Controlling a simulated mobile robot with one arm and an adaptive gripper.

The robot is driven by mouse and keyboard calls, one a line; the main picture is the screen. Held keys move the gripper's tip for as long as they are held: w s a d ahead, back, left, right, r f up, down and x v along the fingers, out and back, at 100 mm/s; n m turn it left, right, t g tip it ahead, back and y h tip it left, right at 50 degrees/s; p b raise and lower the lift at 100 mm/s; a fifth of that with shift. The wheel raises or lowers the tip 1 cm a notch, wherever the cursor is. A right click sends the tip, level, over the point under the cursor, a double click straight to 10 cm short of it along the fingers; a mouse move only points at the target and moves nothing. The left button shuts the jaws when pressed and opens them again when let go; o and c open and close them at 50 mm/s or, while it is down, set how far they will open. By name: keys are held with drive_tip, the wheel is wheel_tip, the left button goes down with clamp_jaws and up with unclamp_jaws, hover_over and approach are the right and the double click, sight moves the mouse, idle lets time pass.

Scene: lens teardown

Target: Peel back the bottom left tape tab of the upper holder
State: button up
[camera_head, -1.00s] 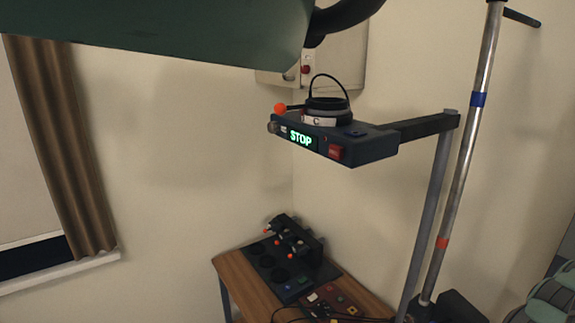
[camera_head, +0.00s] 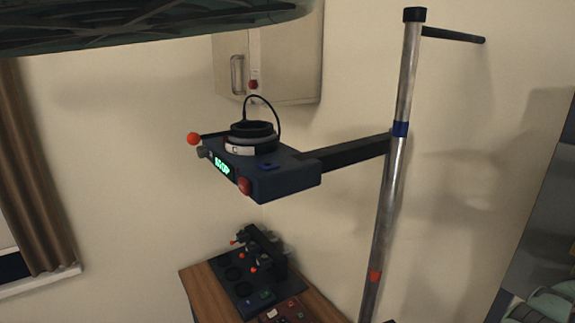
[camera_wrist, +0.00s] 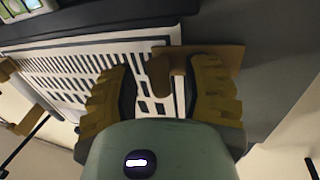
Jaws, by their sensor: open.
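In the wrist view, a brown tape strip (camera_wrist: 215,57) lies across the edge of a white slotted panel (camera_wrist: 80,68) and the grey surface beside it. A short rounded tape tab (camera_wrist: 159,76) sticks out from the strip toward my gripper. My gripper (camera_wrist: 161,66) is open, with one yellow-brown finger on each side of the tab. The tab appears between the fingertips; I cannot tell whether either finger touches it. Another tan tape piece (camera_wrist: 30,97) shows at the left. I cannot tell which holder this is. My gripper is not visible in the head view.
In the head view, a dark boxed device (camera_head: 292,187) on an arm from a metal pole (camera_head: 392,190) carries a black ring with a cable. A wooden table (camera_head: 208,297) with a dark fixture (camera_head: 262,252) stands below. A wall cabinet (camera_head: 290,50) hangs behind.

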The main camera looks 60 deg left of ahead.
drive_tip(key=shift+w+d, duration=0.1)
drive_tip(key=shift+w, duration=0.1)
drive_tip(key=shift+s, duration=0.1)
clamp_jaws()
idle(0.5)
